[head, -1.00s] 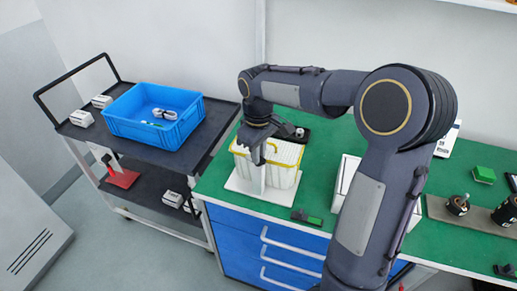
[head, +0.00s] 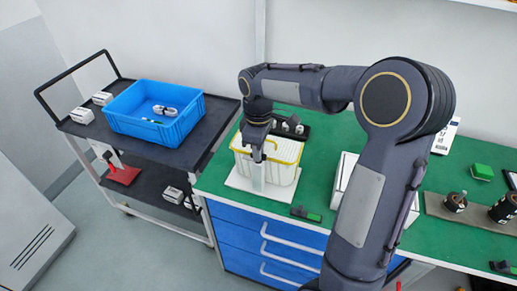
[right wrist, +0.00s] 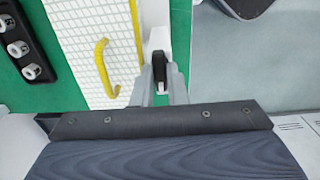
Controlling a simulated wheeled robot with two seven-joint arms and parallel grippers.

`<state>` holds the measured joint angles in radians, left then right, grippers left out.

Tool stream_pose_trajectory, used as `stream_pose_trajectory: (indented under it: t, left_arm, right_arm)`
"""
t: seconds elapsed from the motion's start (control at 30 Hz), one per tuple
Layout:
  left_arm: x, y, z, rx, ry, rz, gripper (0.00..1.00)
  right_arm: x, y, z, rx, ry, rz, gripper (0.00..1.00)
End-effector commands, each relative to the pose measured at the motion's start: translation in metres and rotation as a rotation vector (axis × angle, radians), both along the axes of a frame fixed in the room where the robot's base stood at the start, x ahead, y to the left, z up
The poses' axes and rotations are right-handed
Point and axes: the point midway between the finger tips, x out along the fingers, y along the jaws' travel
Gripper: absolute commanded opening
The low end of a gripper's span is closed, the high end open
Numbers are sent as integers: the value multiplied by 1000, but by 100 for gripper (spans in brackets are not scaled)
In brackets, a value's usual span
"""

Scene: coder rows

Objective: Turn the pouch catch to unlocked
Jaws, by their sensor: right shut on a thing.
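The pouch (head: 283,173) is a white ribbed box with a yellow rim, standing on a white base at the left end of the green bench. In the right wrist view its gridded white face (right wrist: 112,60) and a yellow handle (right wrist: 101,68) show to the left. The catch (right wrist: 158,68) is a small dark lever on a white post beside the pouch. My right gripper (head: 258,158) is at the front of the pouch. In the right wrist view its fingers (right wrist: 160,88) are shut on the catch, partly hiding it. My left gripper is not in view.
A black holder (head: 292,128) with white-capped pieces stands behind the pouch. A small black and green item (head: 306,214) lies near the bench's front edge. A blue crate (head: 150,127) sits on the cart to the left. My right arm hides part of the bench.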

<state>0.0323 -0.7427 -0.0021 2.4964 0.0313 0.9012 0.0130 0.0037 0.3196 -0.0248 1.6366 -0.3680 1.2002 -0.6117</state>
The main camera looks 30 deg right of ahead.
Motion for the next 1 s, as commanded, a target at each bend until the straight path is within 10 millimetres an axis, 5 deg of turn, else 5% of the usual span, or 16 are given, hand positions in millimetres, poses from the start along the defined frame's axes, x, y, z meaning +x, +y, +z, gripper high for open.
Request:
stream_pose_trajectory:
  t: [0.13, 0.17, 0.3, 0.67, 1.0]
  left_arm:
    - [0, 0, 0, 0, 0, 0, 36]
    - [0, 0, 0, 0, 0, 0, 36]
    - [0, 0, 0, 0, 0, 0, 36]
    - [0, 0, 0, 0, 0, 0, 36]
    - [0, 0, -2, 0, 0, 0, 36]
  right_arm:
    - [1, 0, 1, 0, -4, 2, 0]
    - [1, 0, 1, -1, -5, 2, 17]
    - [1, 0, 1, -1, -3, 2, 35]
    - [1, 0, 6, 0, -3, 0, 35]
    - [1, 0, 61, 0, -7, 1, 35]
